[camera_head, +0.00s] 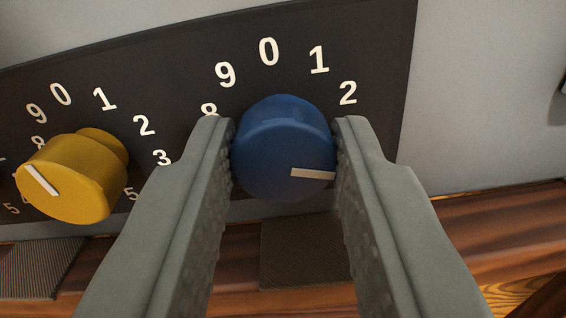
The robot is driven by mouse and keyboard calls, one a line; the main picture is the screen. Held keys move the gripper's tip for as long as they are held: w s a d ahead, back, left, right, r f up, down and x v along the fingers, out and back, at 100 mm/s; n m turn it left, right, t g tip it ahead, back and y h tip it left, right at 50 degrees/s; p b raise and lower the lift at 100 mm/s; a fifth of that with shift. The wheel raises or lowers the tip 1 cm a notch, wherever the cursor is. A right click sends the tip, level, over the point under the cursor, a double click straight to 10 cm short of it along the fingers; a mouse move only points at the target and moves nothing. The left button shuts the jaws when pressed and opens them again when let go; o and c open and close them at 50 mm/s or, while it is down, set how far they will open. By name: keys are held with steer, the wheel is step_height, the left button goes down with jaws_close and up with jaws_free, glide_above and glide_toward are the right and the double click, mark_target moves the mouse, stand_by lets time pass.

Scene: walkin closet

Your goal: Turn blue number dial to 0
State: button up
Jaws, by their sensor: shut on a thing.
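The blue number dial (283,137) is a round knob on a dark panel (385,40), with white numbers around it. The 0 (268,51) stands above the knob, with 9 to its left and 1 and 2 to its right. The dial's white pointer mark (313,173) points right, slightly down, below the 2. The numbers on the dial's lower side are hidden by the knob and my fingers. My gripper (285,150) is shut on the blue dial, one finger on its left side and one on its right.
A yellow number dial (72,178) with its own numbers is left of the blue one, its pointer toward the upper left. Light grey surface (475,90) lies right of the panel. A wooden ledge (480,225) with dark ribbed patches (300,255) runs below.

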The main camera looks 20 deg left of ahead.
steer(key=n, duration=0.5)
steer(key=shift+n, duration=0.3)
steer(key=n, duration=1.1)
steer(key=shift+f, duration=0.1)
steer(key=n, duration=0.5)
steer(key=shift+f, duration=0.1)
stand_by(0.4)
steer(key=o, duration=1)
steer(key=shift+c, duration=0.2)
steer(key=v, duration=1.7)
steer(key=shift+s+d+f, duration=0.15)
steer(key=shift+d, duration=0.1)
